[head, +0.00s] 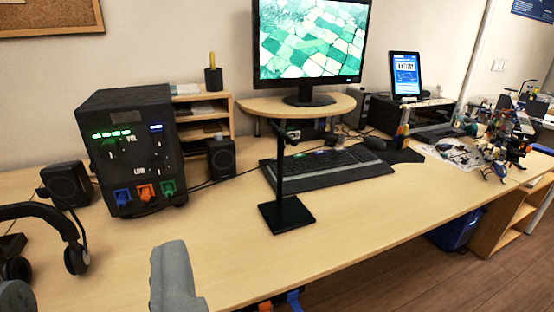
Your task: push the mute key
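A black keyboard (340,170) lies on the desk below the monitor. Its keys are too small here for me to pick out the mute key. A black stand partly covers the keyboard's left part. My gripper (95,290) shows at the bottom left as two grey fingers set wide apart, cut off by the lower edge. It is open, with nothing seen between the fingers. It is in the foreground, well apart from the keyboard.
The black stand (287,214) rises in front of the keyboard. A black box (133,150) with lit indicators and coloured plugs stands left, by speakers and headphones (72,235). A monitor (310,45) is behind. Cluttered parts (500,145) lie right. The front desk middle is clear.

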